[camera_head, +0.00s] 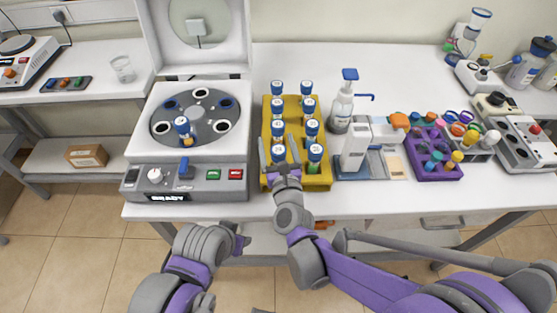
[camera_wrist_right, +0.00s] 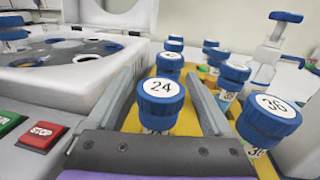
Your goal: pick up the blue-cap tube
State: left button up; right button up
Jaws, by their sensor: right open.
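Several blue-cap tubes stand upright in two columns in a yellow rack (camera_head: 323,185) in the head view. My right gripper (camera_head: 278,146) is open at the rack's front left. Its fingers lie on either side of the front-left tube (camera_head: 278,155), labelled 24. In the right wrist view this tube (camera_wrist_right: 160,90) stands between the open fingers, with no clear sign of grip. The tube labelled 36 (camera_wrist_right: 270,115) stands just right of the right finger. Another blue-cap tube (camera_head: 182,126) sits in the centrifuge. My left gripper (camera_head: 240,243) is low, in front of the table; its jaw opening is unclear.
The open centrifuge (camera_head: 140,150) stands left of the rack, close to it. A pump bottle (camera_head: 342,108), a white device (camera_head: 356,148) and a purple rack (camera_head: 420,168) stand to the right. Behind the yellow rack the table (camera_head: 290,62) is clear.

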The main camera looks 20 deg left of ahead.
grip_shut()
dwell(0.3)
